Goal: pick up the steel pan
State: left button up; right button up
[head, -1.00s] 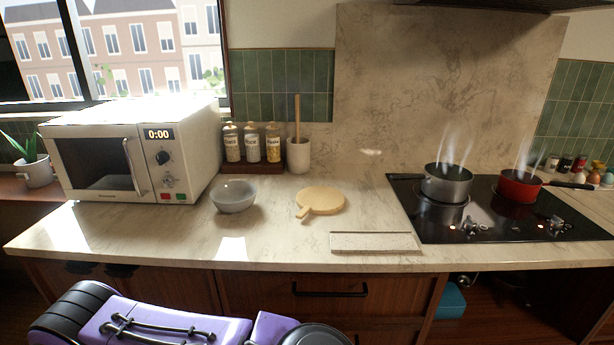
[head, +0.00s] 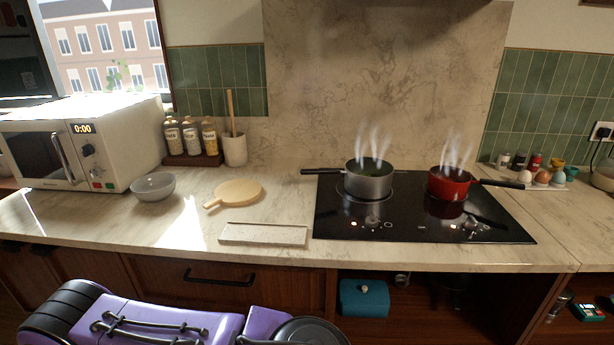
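The steel pan (head: 368,181) is a grey pot with steam rising from it. It stands upright on the left part of the black cooktop (head: 420,226). Its dark handle (head: 322,171) points left, over the cooktop's left edge. Part of my own purple and black body shows at the bottom left. Neither of my grippers is in view, so their state does not show.
A red pan (head: 449,184) steams right of the steel pan, its handle pointing right. A round wooden board (head: 238,192), a pale slab (head: 263,235) and a grey bowl (head: 153,186) lie on the counter to the left. Eggs (head: 542,177) sit at right.

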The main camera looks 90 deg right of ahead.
aim_at(367, 178)
jog(key=k, duration=0.45)
jog(key=z, duration=0.75)
